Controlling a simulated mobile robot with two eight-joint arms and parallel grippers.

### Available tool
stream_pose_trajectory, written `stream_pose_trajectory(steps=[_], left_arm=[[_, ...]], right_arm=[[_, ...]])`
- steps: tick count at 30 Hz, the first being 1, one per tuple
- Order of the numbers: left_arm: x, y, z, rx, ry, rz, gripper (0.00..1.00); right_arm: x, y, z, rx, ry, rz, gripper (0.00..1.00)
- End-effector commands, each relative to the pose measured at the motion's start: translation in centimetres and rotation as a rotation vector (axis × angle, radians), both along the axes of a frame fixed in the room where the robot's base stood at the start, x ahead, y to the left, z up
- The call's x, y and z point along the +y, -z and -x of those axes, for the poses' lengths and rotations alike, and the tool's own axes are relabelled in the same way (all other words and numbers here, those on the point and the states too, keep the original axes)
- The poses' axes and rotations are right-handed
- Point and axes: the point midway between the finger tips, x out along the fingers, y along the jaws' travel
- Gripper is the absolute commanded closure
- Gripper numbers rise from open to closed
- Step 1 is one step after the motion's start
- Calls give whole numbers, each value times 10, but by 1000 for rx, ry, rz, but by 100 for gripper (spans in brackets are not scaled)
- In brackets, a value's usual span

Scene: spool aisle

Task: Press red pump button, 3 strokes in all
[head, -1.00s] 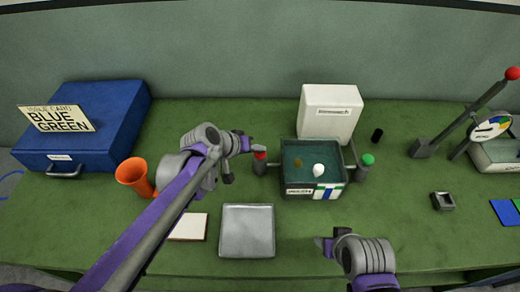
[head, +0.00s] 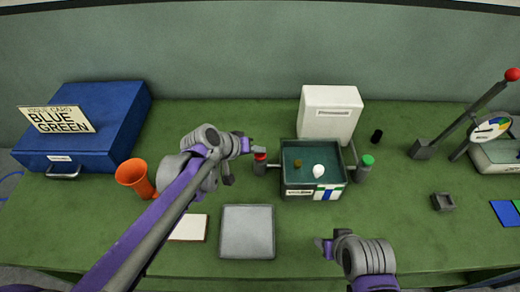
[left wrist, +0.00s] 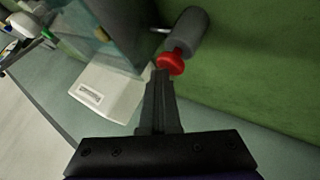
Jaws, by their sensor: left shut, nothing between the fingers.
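The red pump button (head: 260,157) sits on a grey cylinder at the left side of the green-walled box (head: 298,190). My left gripper (head: 257,150) is shut and empty, its tips right at the red button from above. In the left wrist view the red button (left wrist: 171,64) and its grey cylinder (left wrist: 188,32) lie just beyond the closed fingertips (left wrist: 161,76). I cannot tell whether they touch. My right gripper (head: 325,247) is low at the front, apart from everything; its jaws are not clear.
A green button (head: 367,161) on a grey cylinder stands right of the box. A white block (head: 330,115) is behind. An orange cup (head: 135,176) and blue case (head: 95,125) are left. A grey pad (head: 247,232) lies in front. A lever (head: 470,110) stands right.

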Motion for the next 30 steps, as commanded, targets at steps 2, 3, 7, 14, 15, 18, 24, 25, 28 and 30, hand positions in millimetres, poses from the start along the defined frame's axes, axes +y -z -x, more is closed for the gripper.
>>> stream_pose_trajectory(steps=[2,3,7,14,15,18,24,25,28,30], left_arm=[[0,-7,0,-1,1,0,100],[0,-9,0,-1,1,0,100],[0,-12,0,-1,1,0,100],[0,-11,0,0,0,0,100],[0,-12,0,0,0,0,100],[0,-17,0,-1,1,0,100],[0,-38,-1,-3,0,-1,100],[0,-41,-1,-3,0,-1,100],[0,-51,-1,-3,0,-1,100],[0,-58,-1,-3,0,-1,100]], right_arm=[[0,-6,-1,-2,0,0,39],[0,-8,-2,-3,0,0,39],[0,-10,-2,-4,0,0,39],[0,-9,-2,-4,0,0,39],[0,-10,-2,-4,0,0,39],[0,-14,-3,-6,0,0,39],[0,-31,-7,-14,0,0,39],[0,-34,-8,-16,0,0,39],[0,-42,-11,-20,0,0,39],[0,-48,-13,-24,0,0,39]])
